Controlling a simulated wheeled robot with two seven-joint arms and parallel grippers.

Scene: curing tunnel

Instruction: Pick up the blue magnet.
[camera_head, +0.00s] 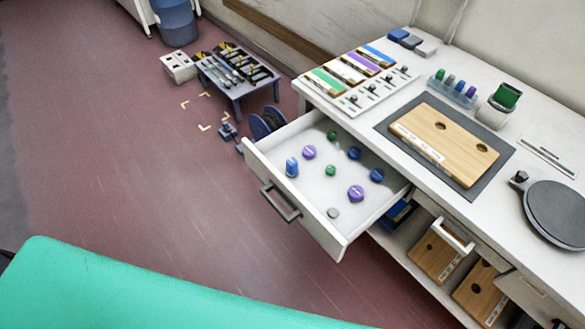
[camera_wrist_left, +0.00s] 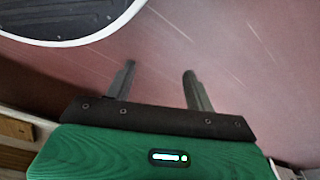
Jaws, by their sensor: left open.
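Several small round pieces lie in the open white drawer (camera_head: 318,221) in the head view. Three are blue: a taller one (camera_head: 291,167) near the drawer's left side, one (camera_head: 354,153) towards the back and one (camera_head: 377,174) towards the right. I cannot tell from their look which is the blue magnet. My left gripper (camera_wrist_left: 159,70) is open and empty in the left wrist view, with only reddish floor between its fingers. It is not visible at the drawer in the head view. My right gripper is not in view.
Purple pieces (camera_head: 355,192), green pieces (camera_head: 331,135) and a grey disc (camera_head: 333,213) share the drawer. The white bench top holds a wooden board (camera_head: 445,139) and a dark round plate (camera_head: 556,213). A low grey table (camera_head: 237,88) stands behind.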

